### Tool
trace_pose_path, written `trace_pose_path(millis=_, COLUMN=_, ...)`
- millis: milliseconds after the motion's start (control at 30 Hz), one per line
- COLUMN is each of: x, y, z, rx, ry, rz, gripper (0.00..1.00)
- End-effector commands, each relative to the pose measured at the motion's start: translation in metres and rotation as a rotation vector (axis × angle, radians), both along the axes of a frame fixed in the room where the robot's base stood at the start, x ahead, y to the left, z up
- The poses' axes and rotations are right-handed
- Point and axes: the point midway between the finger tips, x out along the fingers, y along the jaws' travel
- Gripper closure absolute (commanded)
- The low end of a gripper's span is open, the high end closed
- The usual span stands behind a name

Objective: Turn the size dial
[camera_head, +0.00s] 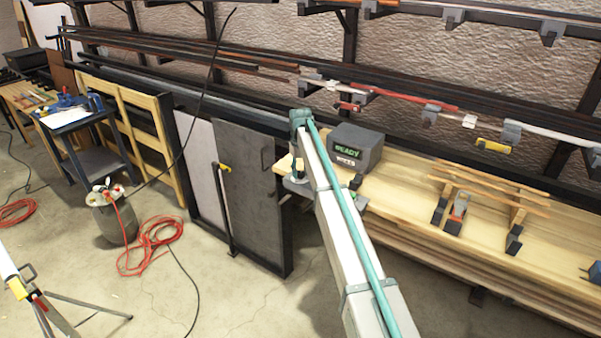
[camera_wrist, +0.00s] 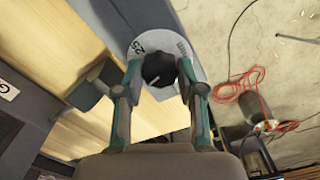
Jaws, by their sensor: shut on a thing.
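The size dial is a black round knob (camera_wrist: 158,67) on a pale grey round plate (camera_wrist: 190,48) with a "25" mark and other dark markings. A short white line shows on the knob's face. My gripper (camera_wrist: 159,72) has one finger on each side of the knob and is shut on it. In the head view, my arm hides the knob and most of my gripper. A dark grey box (camera_head: 357,150) with a green "READY" display stands on the wooden bench, just right of my arm.
The wooden bench (camera_head: 400,205) runs right, holding thin bent laths (camera_head: 490,187) on dark supports. Racks with bars and clamps line the wall behind. Red hose (camera_head: 150,247) lies on the floor at left, by a grey canister (camera_head: 112,220).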

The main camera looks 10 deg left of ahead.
Motion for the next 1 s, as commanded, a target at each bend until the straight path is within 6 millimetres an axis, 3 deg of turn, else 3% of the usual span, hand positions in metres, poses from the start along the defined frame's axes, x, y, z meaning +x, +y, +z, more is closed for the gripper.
trace_pose_path(millis=300, x=0.0001, y=0.0001, z=0.0, rx=0.0, ry=0.0, rz=0.105, gripper=0.96)
trace_pose_path(millis=767, x=0.0, y=0.0, z=0.0003, rx=0.0, ry=0.0, rz=0.117, gripper=0.96)
trace_pose_path(millis=800, x=0.0, y=0.0, z=0.0003, rx=0.0, ry=0.0, rz=0.117, gripper=0.55)
trace_pose_path(millis=900, x=0.0, y=0.0, z=0.0003, rx=0.0, ry=0.0, rz=0.117, gripper=0.38)
trace_pose_path(millis=1000, x=0.0, y=0.0, z=0.0002, rx=0.0, ry=0.0, rz=0.116, gripper=0.36)
